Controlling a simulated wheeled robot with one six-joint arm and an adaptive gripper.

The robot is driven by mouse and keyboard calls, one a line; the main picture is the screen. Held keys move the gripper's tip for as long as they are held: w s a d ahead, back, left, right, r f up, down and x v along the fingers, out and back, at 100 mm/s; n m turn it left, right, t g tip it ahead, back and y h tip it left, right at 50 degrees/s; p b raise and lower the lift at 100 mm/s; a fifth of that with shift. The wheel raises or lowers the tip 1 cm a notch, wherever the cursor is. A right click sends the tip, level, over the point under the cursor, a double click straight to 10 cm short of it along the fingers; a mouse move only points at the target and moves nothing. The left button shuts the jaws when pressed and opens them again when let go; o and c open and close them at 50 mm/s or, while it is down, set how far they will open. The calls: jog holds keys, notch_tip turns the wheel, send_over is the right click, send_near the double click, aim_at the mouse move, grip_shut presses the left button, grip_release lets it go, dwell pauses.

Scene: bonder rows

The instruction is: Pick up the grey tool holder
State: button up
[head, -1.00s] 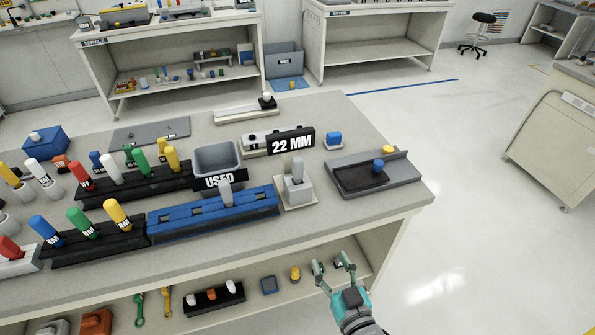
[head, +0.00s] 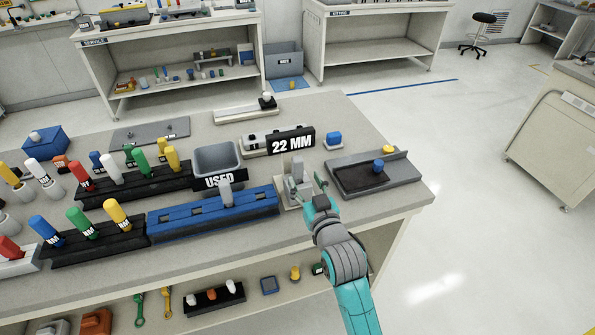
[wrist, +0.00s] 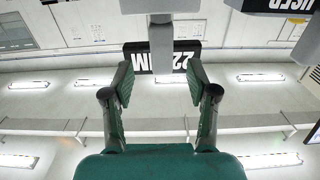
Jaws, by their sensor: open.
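A grey tool holder (head: 298,167) stands upright in a small grey block on a pale base plate, in front of the 22 MM sign. My gripper (head: 306,182) is open just in front of it, fingers pointing at it. The wrist view, upside down, shows the grey holder (wrist: 161,45) coming down from the top, centred between the fingertips of the gripper (wrist: 160,82). No finger visibly touches it. Another grey holder (head: 225,190) stands in the blue rack (head: 180,222) to the left.
The 22 MM sign (head: 291,141) stands close behind the holder. A grey tray (head: 407,172) with a blue-topped piece lies to the right. The USED bin (head: 217,157) and black racks of coloured holders (head: 130,182) are on the left. The bench's front right corner is bare.

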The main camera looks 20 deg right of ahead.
aim_at(299, 171)
jog(key=shift+w+a+f, duration=0.1)
jog(key=shift+w+f, duration=0.05)
jog(key=shift+w, duration=3)
grip_shut()
